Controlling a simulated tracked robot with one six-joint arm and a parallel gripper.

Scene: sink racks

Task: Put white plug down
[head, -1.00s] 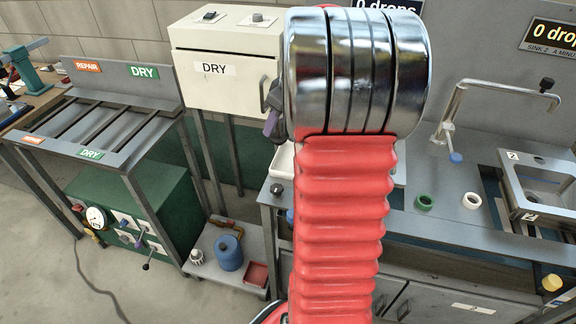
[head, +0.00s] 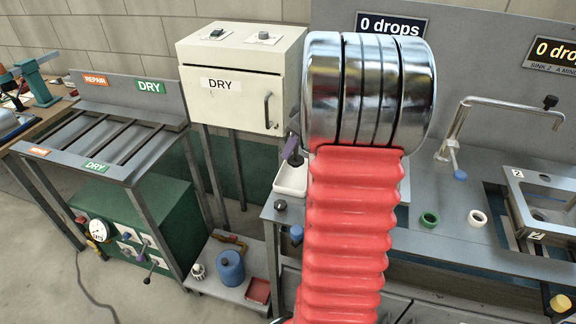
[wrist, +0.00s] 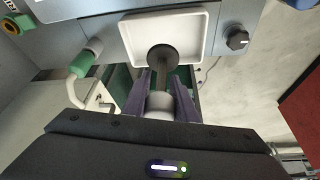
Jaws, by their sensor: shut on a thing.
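My gripper (wrist: 163,88) has purple fingers and is shut on the white plug (wrist: 160,103) in the wrist view. The plug's pale body sits between the fingers, and a dark stem with a round dark end points away from me. This dark end overlaps the edge of a white tray (wrist: 187,44) in the picture; I cannot tell whether they touch. In the head view, my red arm and its metal end hide most of the gripper (head: 292,148). Only a purple part shows at the left of the metal end, above the white tray (head: 290,180).
A cream DRY cabinet (head: 240,80) stands left of my arm. A green ring (head: 430,219) and a white ring (head: 477,218) lie on the grey counter, near a sink frame (head: 540,205) and a tap (head: 500,105). A slatted rack (head: 105,135) stands at left.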

